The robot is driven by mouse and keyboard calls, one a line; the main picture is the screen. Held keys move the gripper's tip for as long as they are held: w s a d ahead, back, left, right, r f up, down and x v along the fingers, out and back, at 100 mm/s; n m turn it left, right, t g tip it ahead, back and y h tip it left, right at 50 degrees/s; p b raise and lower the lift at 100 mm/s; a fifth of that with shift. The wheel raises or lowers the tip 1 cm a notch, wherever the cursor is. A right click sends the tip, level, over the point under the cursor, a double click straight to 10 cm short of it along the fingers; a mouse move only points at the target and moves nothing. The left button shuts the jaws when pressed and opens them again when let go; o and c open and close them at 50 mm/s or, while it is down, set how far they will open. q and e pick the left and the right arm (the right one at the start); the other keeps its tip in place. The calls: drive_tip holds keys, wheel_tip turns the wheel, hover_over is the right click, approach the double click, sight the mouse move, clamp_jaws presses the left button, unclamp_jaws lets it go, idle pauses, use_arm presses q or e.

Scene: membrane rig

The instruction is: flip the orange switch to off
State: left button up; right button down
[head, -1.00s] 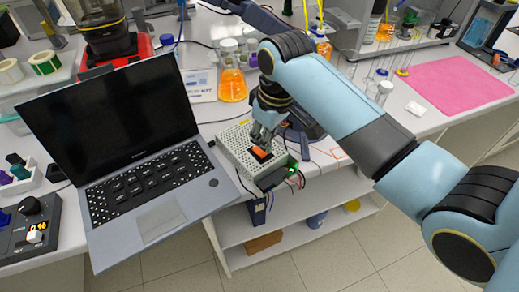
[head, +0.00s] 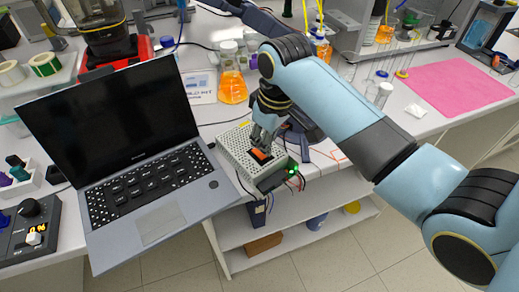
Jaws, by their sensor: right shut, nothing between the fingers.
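The orange switch (head: 261,154) sits in a dark frame on top of a light grey perforated box (head: 238,160) near the table's front edge. A green light (head: 291,172) shows on the box's front right corner. My right gripper (head: 260,146) points down onto the box, with its fingertips at the back edge of the switch. It is shut and empty. Whether the tips touch the switch is too small to tell, and they hide its far part. My left gripper is not in view.
An open laptop (head: 160,223) stands close on the left of the box. An orange-filled flask (head: 232,87) stands behind it. Thin wires (head: 299,180) hang from the box's right end. A pink mat (head: 455,86) lies at the right.

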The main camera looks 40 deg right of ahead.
sight(265, 156)
drive_tip(key=shift+f+b, duration=0.5)
drive_tip(key=shift+f, duration=0.7)
idle(0.9)
drive_tip(key=shift+r, duration=0.1)
wheel_tip(265, 156, up, 2)
drive_tip(key=shift+r+p, duration=0.15)
drive_tip(key=shift+p, duration=0.9)
drive_tip(key=shift+r, duration=2.3)
drive_tip(key=shift+s, duration=0.1)
